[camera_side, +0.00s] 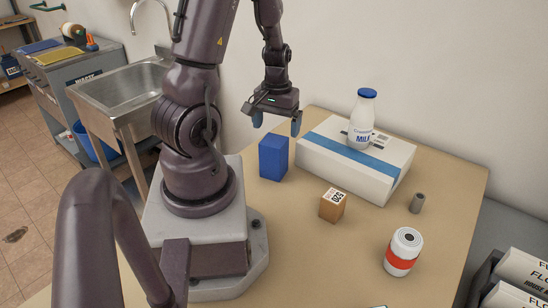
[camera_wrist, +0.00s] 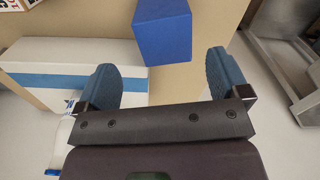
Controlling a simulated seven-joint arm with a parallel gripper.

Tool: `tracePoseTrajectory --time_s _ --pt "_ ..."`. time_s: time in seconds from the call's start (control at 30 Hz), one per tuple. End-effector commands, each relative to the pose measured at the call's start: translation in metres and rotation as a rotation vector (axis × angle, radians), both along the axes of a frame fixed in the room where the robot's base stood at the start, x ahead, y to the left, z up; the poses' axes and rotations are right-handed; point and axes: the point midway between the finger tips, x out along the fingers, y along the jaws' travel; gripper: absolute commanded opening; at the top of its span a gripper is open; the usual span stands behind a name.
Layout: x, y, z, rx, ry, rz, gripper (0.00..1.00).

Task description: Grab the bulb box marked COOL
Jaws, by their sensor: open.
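My gripper (camera_side: 277,121) is open and empty above the back of the table, over the area of a plain blue box (camera_side: 273,157). In the wrist view, the blue box (camera_wrist: 162,30) shows ahead of my spread fingertips (camera_wrist: 160,63), apart from them. A small brown box (camera_side: 333,204) with a white printed label stands nearer the table's middle; its print looks like characters I cannot read surely. I can read the word COOL on no box in either view. The blue box shows no marking on its visible faces.
A white carton (camera_side: 345,167) with a blue stripe bears a milk bottle (camera_side: 361,122). Labelled boxes (camera_side: 520,275) sit at lower right. The wooden table's front middle (camera_side: 310,260) is clear.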

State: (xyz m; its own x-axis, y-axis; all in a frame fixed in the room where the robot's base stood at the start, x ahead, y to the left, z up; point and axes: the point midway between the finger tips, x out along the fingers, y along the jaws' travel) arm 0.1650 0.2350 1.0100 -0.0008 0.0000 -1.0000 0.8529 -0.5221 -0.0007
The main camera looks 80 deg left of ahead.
Motion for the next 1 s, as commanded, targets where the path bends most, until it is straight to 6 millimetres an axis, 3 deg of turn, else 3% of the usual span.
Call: tracePoseTrajectory --time_s 0.6,0.93,1.0 --pt "-0.006 0.002 -0.069 -0.003 0.002 -0.001 0.94" --pt "-0.005 0.002 -0.075 0.0 -0.001 -0.003 0.94" --pt "-0.005 0.002 -0.075 0.0 -0.001 -0.003 0.78"
